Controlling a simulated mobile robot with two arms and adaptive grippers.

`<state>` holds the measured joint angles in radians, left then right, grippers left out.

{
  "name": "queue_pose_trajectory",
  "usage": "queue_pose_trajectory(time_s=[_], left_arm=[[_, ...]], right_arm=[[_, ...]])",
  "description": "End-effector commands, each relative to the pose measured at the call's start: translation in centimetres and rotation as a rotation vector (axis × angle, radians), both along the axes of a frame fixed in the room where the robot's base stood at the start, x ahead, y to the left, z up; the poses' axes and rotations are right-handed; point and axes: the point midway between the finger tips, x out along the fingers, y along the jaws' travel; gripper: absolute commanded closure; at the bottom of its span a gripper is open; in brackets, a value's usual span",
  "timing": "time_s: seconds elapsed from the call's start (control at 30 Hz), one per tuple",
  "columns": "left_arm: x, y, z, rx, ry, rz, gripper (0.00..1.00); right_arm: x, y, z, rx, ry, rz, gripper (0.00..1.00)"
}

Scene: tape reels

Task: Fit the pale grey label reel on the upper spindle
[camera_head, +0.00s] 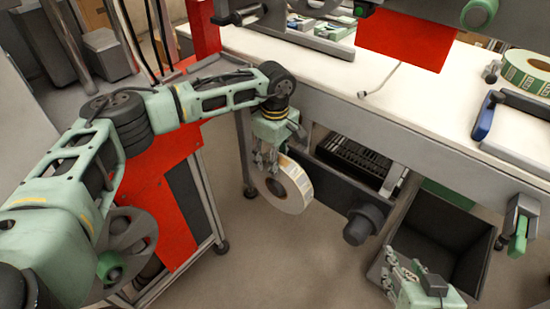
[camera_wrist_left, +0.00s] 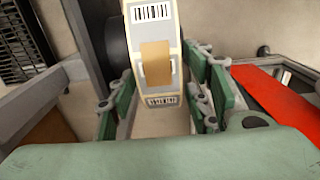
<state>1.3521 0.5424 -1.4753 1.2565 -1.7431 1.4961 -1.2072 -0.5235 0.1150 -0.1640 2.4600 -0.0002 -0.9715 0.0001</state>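The pale grey label reel (camera_head: 296,187) hangs upright below my left gripper (camera_head: 268,160), above the floor and beside the table's lower frame. In the left wrist view the reel (camera_wrist_left: 155,75) stands between the fingers of my left gripper (camera_wrist_left: 160,98), its labelled rim towards the camera. The fingers lie against its two sides. A dark disc with a green hub (camera_head: 110,265) shows at the lower left, partly behind my left arm. Which part is the upper spindle I cannot tell. My right gripper (camera_head: 412,280) is at the bottom right, apart from the reel; its finger opening is unclear.
A white-topped table (camera_head: 320,65) runs across the back, with a green-labelled reel (camera_head: 515,72) at its right. A dark open bin (camera_head: 430,225) stands below it at right. A red cabinet (camera_head: 160,205) is beside my left arm. The floor in front is clear.

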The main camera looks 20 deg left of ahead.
Motion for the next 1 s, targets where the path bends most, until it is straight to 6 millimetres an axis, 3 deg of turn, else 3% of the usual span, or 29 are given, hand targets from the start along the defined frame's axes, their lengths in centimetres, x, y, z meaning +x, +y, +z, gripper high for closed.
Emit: queue_pose_trajectory(time_s=[0.47,1.0], left_arm=[[0.01,-0.03,0.03,0.0,-0.001,0.0,0.99],[-0.02,0.05,0.35,-0.001,-0.004,-0.014,1.0]], right_arm=[[0.0,-0.03,-0.03,-0.001,0.001,-0.001,0.6],[-0.04,0.07,0.12,0.001,0.0,0.002,0.6]])
